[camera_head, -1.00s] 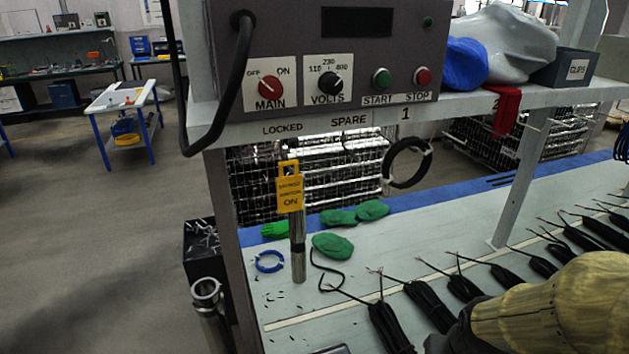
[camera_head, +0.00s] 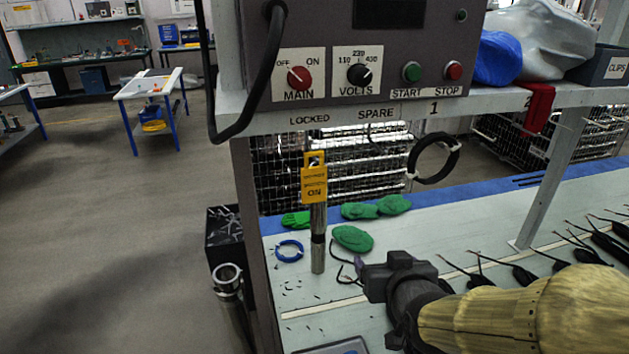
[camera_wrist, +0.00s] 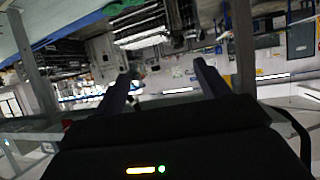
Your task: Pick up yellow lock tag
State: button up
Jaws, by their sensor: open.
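The yellow lock tag (camera_head: 314,184) hangs under the shelf edge below the LOCKED label, in front of the upper part of an upright metal tube (camera_head: 318,240). It carries dark lettering, with ON readable. My gripper (camera_head: 365,278) is over the bench at the lower right of the tag, apart from it and lower. In the wrist view my gripper (camera_wrist: 164,82) shows two dark fingers spread apart with nothing between them. I cannot make out the tag in the wrist view.
A control box (camera_head: 360,45) sits on the shelf above. A black cable ring (camera_head: 434,158) hangs right of the tag. A blue ring (camera_head: 289,251), green bundles (camera_head: 352,238) and black cable bundles lie on the bench. A dark bin (camera_head: 224,233) stands at left.

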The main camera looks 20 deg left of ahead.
jog(key=s+a+r+n+t+y, duration=0.2)
jog(key=a+r+t+y, duration=0.1)
jog(key=a+r, duration=0.5)
jog(key=shift+s+r+y, duration=0.3)
jog(key=shift+r+y, duration=0.6)
jog(key=shift+r, duration=0.05)
jog(key=shift+w+a+p, duration=0.1)
jog(key=shift+p, duration=0.2)
jog(key=p, duration=0.9)
send_near(316, 176)
jog(key=p+x, duration=0.3)
jog(key=x, duration=0.3)
jog(key=shift+w, duration=0.1)
jog(key=shift+w+a+f, duration=0.15)
jog(key=shift+w+a, duration=0.1)
jog(key=shift+w, duration=0.15)
